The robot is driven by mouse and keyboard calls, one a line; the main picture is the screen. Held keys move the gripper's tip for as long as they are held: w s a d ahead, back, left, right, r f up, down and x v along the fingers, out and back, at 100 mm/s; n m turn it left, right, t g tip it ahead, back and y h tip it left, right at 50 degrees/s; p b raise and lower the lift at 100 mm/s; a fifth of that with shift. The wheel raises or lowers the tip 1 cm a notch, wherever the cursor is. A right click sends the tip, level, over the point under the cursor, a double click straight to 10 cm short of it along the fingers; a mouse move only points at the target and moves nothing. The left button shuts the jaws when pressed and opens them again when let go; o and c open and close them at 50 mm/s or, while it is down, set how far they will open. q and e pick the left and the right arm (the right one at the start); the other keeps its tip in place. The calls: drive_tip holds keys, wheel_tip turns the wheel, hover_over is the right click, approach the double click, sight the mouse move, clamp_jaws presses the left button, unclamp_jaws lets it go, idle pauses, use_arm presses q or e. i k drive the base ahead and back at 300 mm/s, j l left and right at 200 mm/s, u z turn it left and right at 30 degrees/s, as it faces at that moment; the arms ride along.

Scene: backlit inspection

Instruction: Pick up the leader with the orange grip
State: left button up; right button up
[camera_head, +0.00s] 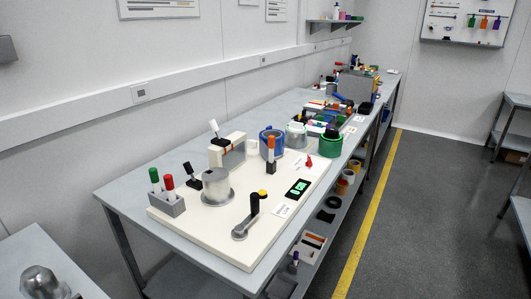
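An upright piece with an orange grip (271,144) stands near the back right of the cream board on the long grey bench. Its lower end is dark; details are too small to tell, so I cannot be sure it is the leader. A crank with a black grip (254,204) stands at the front of the same board.
The cream board (190,226) also carries a grey cylinder (216,187), a block with green- and red-topped pieces (167,204), and a small display (298,188). Blue (266,150) and green (329,146) round containers stand close to the orange grip. Open floor (420,220) lies right.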

sight(271, 138)
drive_tip(key=u, duration=0.5)
drive_tip(key=i+l+u, duration=0.1)
drive_tip(key=u, duration=0.35)
drive_tip(key=l+u, duration=0.15)
drive_tip(key=u, duration=0.35)
drive_tip(key=l+u, duration=0.15)
drive_tip(key=u, duration=0.3)
drive_tip(key=l+u, duration=0.25)
drive_tip(key=l, duration=0.25)
drive_tip(key=k+l+u, duration=0.15)
drive_tip(key=l+u, duration=0.15)
drive_tip(key=l, duration=0.15)
drive_tip(key=k+l+u, duration=0.25)
drive_tip(key=l, duration=0.2)
drive_tip(key=k+l+u, duration=0.1)
drive_tip(key=l+u, duration=0.2)
drive_tip(key=l, duration=0.15)
drive_tip(key=k+l+u, duration=0.25)
drive_tip(key=l, duration=0.15)
drive_tip(key=k+l+u, duration=0.3)
drive_tip(key=i+l, duration=0.05)
